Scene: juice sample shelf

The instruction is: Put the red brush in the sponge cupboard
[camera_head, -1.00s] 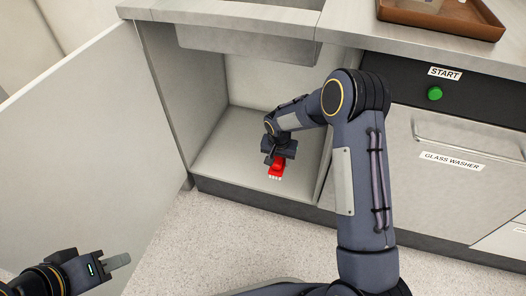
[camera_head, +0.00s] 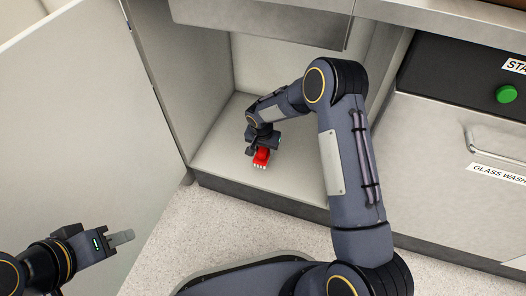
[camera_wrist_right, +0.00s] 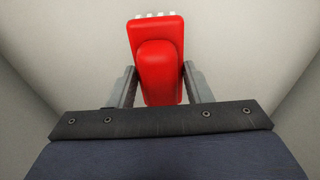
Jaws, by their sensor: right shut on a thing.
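The red brush (camera_head: 261,157) with white bristles is inside the open cupboard (camera_head: 219,150), low over its floor near the front edge. My right gripper (camera_head: 259,148) is shut on it. In the right wrist view the brush (camera_wrist_right: 158,60) sits between the two fingers (camera_wrist_right: 158,85), its white bristles at the far end. I cannot tell whether the brush touches the cupboard floor.
The cupboard door (camera_head: 80,120) stands open on the left. A sink basin (camera_head: 260,20) hangs in the top of the cupboard. The glass washer (camera_head: 450,170) with a green start button (camera_head: 506,94) is on the right.

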